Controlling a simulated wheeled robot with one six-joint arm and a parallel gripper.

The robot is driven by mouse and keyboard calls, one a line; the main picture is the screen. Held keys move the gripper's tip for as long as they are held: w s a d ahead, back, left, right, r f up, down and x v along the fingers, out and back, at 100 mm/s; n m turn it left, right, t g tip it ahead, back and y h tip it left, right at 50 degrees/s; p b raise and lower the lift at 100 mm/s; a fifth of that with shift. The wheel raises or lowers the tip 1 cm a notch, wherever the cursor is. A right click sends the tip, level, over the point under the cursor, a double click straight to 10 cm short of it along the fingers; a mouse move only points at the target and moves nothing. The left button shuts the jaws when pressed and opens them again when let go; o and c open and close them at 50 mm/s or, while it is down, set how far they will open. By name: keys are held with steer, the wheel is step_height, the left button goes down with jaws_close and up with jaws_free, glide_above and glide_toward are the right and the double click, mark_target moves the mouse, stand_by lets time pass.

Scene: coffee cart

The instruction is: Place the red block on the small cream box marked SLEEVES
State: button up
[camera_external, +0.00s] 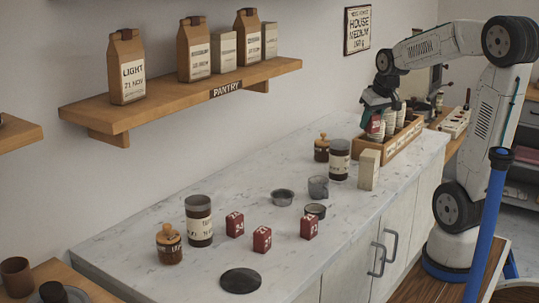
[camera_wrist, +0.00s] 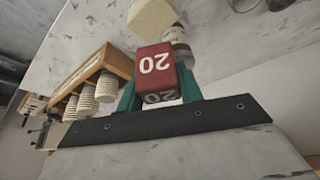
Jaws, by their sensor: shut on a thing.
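My gripper (camera_external: 374,122) is shut on a red block (camera_external: 376,127), held in the air in front of the wooden cup crate. In the wrist view the block (camera_wrist: 155,67), marked 20, sits between the teal fingers (camera_wrist: 157,88). A small cream box (camera_external: 369,170) stands upright on the counter, below and slightly left of the gripper in the external view. The cream box in the wrist view (camera_wrist: 153,16) lies beyond the block, apart from it. Its top looks bare. I cannot read SLEEVES on it.
The wooden crate (camera_external: 388,154) with stacked paper cups stands close by at right. A dark-banded jar (camera_external: 339,160), a small lidded jar (camera_external: 321,149) and a grey cup (camera_external: 318,187) are left of the box. Several red blocks lie farther forward. A shelf (camera_external: 180,93) overhangs the wall.

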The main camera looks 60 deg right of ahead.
step_height(320, 180, down, 7)
steer(key=shift+r, duration=0.15)
stand_by(0.4)
steer(key=shift+f, duration=0.2)
steer(key=o, duration=1)
steer(key=shift+r, duration=0.1)
